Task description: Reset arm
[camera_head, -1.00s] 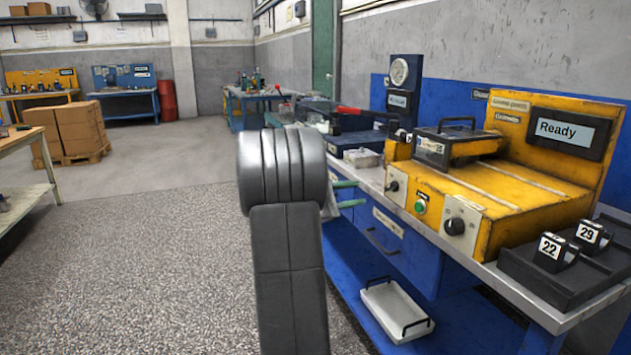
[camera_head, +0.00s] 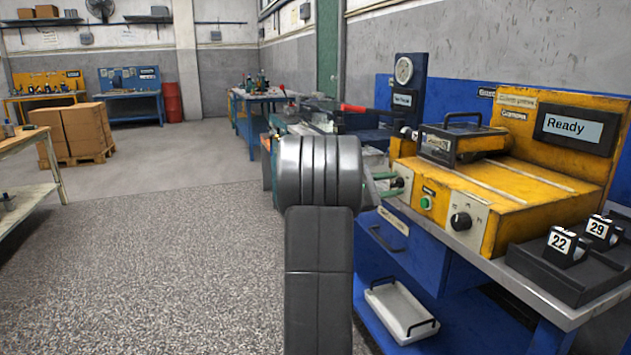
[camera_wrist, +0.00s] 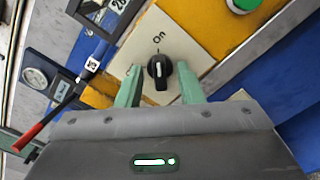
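My arm stands in the middle of the head view and hides part of the bench behind it. My gripper (camera_wrist: 160,90) has two green fingers, spread apart with nothing between them in the wrist view. A black knob (camera_wrist: 160,70) on a cream plate marked "On" shows between and beyond the fingertips. In the head view, the green fingers (camera_head: 388,185) show to the right of my arm, by the left front of the yellow machine (camera_head: 500,190). I cannot tell whether they touch the knob plate.
The machine's screen (camera_head: 573,129) reads "Ready". A black tray (camera_head: 530,265) holds blocks marked 22 and 29 at the right. A white tray (camera_head: 400,312) lies on the lower shelf. A red-handled lever (camera_head: 353,107) is behind. The floor (camera_head: 150,260) at left is clear.

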